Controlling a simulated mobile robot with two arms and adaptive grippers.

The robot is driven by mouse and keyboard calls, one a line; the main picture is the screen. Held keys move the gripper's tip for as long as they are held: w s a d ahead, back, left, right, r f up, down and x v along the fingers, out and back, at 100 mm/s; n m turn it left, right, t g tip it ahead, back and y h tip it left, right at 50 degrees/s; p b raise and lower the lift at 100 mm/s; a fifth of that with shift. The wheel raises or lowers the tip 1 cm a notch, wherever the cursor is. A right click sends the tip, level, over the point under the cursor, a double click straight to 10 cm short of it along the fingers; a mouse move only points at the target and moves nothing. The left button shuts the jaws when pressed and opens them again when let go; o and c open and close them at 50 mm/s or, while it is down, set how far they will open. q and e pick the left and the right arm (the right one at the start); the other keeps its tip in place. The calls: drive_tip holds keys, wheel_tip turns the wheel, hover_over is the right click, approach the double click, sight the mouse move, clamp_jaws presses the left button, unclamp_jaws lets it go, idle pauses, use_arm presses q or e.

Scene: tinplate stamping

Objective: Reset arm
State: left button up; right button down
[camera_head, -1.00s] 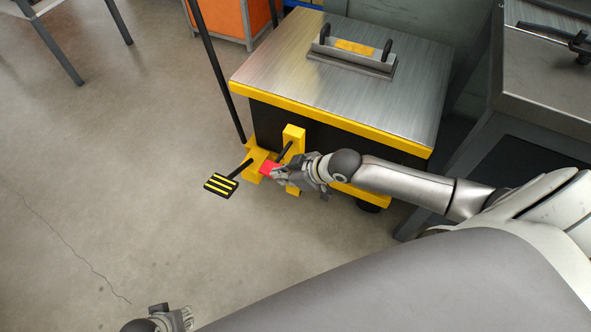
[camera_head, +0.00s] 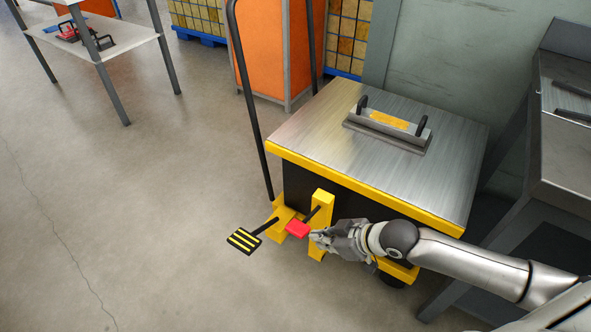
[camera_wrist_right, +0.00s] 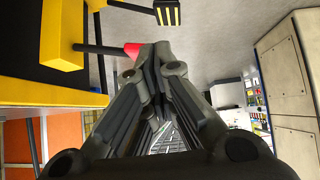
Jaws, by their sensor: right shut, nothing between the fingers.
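My right gripper (camera_head: 322,240) is shut and empty beside the red pedal (camera_head: 297,229) at the front of the cart. Its closed fingers also fill the middle of the right wrist view (camera_wrist_right: 160,60), with the red tip showing just past them. I cannot tell whether the fingertips touch the red pedal. My right arm reaches in from the lower right of the head view. My left gripper is out of view.
The metal-topped cart (camera_head: 300,155) with yellow edging carries a handled plate (camera_head: 388,130). A black-and-yellow striped pedal (camera_head: 244,240) sticks out left. A grey bench (camera_head: 570,170) stands right, an orange cabinet (camera_head: 272,45) behind.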

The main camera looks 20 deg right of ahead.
drive_tip(key=s+f+m+g+h+p, duration=0.55)
drive_tip(key=s+f+p, duration=0.55)
drive_tip(key=s+f, duration=1.1)
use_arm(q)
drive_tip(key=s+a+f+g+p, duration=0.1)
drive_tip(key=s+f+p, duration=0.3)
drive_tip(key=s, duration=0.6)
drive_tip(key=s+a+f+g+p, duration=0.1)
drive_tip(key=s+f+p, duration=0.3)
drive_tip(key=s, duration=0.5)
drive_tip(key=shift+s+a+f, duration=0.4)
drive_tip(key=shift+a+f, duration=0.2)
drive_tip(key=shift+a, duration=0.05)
use_arm(e)
drive_tip(key=s+d+f, duration=0.1)
drive_tip(key=s+d, duration=0.1)
drive_tip(key=s, duration=1.2)
drive_tip(key=shift+s+d+g, duration=0.15)
drive_tip(key=shift+d+g, duration=0.2)
drive_tip(key=shift+d, duration=0.05)
